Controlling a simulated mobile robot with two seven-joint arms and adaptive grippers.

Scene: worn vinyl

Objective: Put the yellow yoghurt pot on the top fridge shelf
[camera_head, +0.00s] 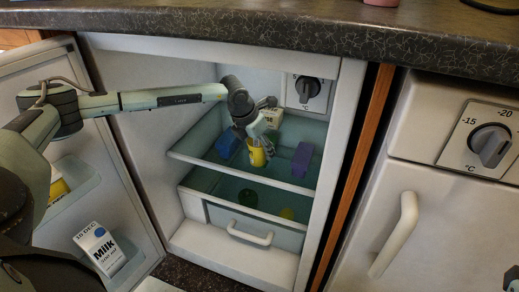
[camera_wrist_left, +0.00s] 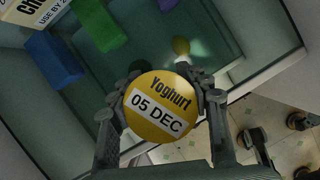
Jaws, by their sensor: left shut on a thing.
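My left gripper (camera_head: 258,143) reaches into the open fridge and is shut on the yellow yoghurt pot (camera_head: 257,157). In the left wrist view the gripper's fingers (camera_wrist_left: 161,100) clasp both sides of the pot, and its round lid (camera_wrist_left: 158,118) reads "Yoghurt 05 DEC". The pot is over the top fridge shelf (camera_head: 215,166), between a blue item (camera_head: 228,144) and a purple block (camera_head: 302,160). I cannot tell whether its base touches the shelf.
A pale carton (camera_head: 272,117) stands behind the pot. A green round item (camera_head: 248,197) and a yellow one (camera_head: 287,214) lie on the level below. The open door (camera_head: 125,205) at the left holds a milk carton (camera_head: 99,248). A worktop (camera_head: 300,35) overhangs the fridge.

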